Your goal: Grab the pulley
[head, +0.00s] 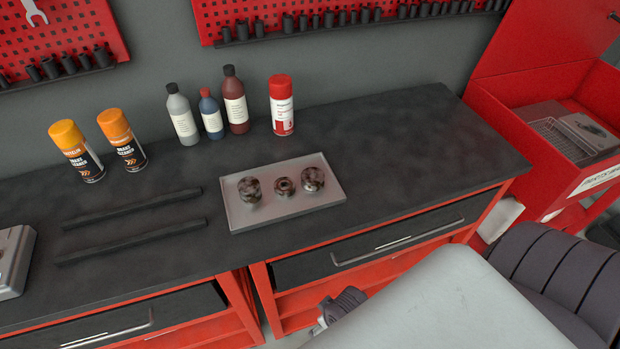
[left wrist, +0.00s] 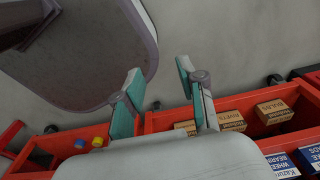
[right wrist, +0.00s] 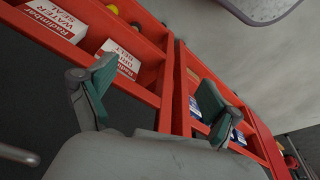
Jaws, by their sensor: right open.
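Three small dark, worn metal parts sit in a row on a grey tray (head: 290,216) on the workbench. The left part (head: 250,189) and right part (head: 312,179) look like short rounded cylinders. The middle part (head: 284,186) is smaller, with a hole in its top. I cannot tell for certain which is the pulley. In the left wrist view my left gripper (left wrist: 158,75) has its teal fingers apart with nothing between them. In the right wrist view my right gripper (right wrist: 163,95) is open and empty. Neither wrist view shows the tray.
Spray cans (head: 77,152), bottles (head: 182,115) and a red-capped can (head: 282,105) stand behind the tray. Two black bars (head: 130,240) lie to its left. The black worktop (head: 420,145) is clear to its right. Red shelves with boxes (right wrist: 118,60) show in the wrist views.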

